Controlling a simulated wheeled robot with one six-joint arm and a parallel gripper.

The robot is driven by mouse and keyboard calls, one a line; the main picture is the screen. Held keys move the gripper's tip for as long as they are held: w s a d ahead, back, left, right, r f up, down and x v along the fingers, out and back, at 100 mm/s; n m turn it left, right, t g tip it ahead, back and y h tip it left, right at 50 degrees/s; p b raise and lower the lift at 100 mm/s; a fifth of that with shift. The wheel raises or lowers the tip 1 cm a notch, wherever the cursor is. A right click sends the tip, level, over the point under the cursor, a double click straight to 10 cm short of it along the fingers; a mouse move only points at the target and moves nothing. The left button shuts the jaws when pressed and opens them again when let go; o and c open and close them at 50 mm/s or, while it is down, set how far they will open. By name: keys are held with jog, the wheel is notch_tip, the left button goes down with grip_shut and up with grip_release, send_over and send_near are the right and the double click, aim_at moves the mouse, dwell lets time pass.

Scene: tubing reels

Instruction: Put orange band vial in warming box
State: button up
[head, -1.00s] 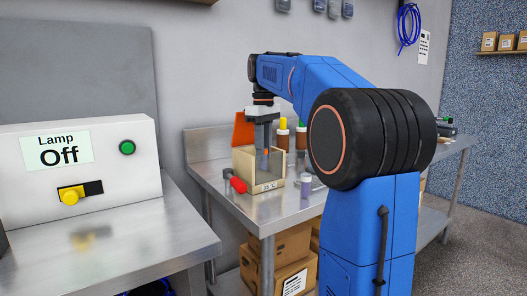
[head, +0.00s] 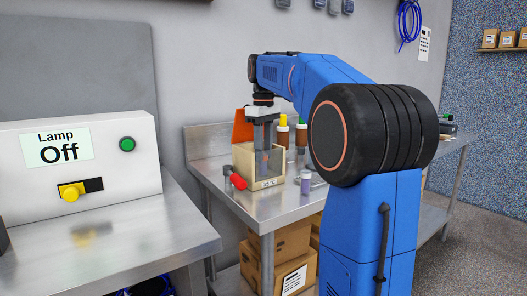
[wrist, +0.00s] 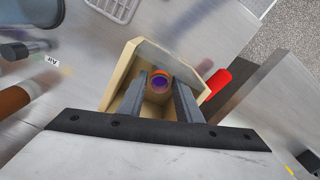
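The orange band vial (wrist: 160,81) shows from above in the wrist view as an orange ring around a purple centre. It is between the fingertips of my gripper (wrist: 161,90), which appear shut on it. The warming box (wrist: 133,60) is an open-topped, light wooden box around the fingertips and vial. In the head view, my gripper (head: 265,150) points down into the warming box (head: 243,165). The orange band shows faintly between the fingers, behind the box's see-through front. Whether the vial touches the box floor is hidden.
A red-handled tool (head: 237,181) lies close to the box's left side. A purple vial with a white cap (head: 305,183) stands to its right. A lamp box reading Off (head: 80,165) is on the near bench.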

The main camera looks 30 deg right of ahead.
jog(key=shift+r, duration=0.1)
notch_tip(320, 180, up, 13)
dwell(0.6)
dwell(0.5)
